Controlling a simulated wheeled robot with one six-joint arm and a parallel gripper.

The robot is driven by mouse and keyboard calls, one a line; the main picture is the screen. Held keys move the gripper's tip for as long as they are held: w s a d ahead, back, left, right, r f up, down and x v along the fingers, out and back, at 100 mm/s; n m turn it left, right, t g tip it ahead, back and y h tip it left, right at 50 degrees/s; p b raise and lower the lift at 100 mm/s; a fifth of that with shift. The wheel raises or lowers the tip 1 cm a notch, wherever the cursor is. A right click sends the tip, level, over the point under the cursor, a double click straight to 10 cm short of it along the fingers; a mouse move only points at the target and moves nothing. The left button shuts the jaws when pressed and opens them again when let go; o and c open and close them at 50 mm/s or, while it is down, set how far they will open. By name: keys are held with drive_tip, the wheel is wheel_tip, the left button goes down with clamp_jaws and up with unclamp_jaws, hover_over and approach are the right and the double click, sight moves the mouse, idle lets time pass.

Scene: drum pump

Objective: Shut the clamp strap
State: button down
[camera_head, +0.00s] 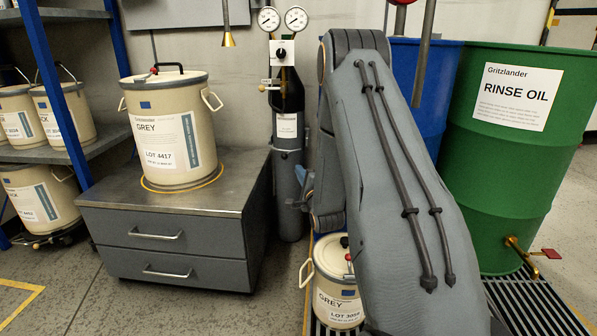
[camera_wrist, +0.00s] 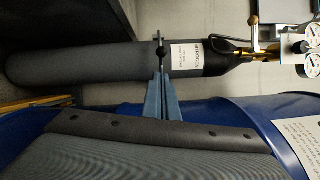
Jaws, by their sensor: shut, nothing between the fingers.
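A dark gas cylinder (camera_head: 288,115) stands upright against the wall, with a white label; it lies sideways across the top of the wrist view (camera_wrist: 105,62). A thin light band crosses its body in the head view, but I cannot tell whether this is the clamp strap or whether it is open. My gripper (camera_wrist: 161,76) is shut and empty, its blue fingers pointing at the cylinder. A small black knob-like part shows just past the fingertips; I cannot tell if they touch it. In the head view my arm covers much of the area right of the cylinder.
A grey cabinet (camera_head: 170,235) with a GREY drum (camera_head: 172,125) stands left of the cylinder. A smaller GREY drum (camera_head: 335,290) stands low beside my arm. A blue barrel (camera_head: 425,75) and a green barrel (camera_head: 510,160) stand right. Gauges (camera_head: 283,19) hang above the cylinder.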

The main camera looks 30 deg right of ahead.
drive_tip(key=b+x, duration=0.3)
drive_tip(key=x, duration=0.5)
drive_tip(key=shift+w, duration=0.25)
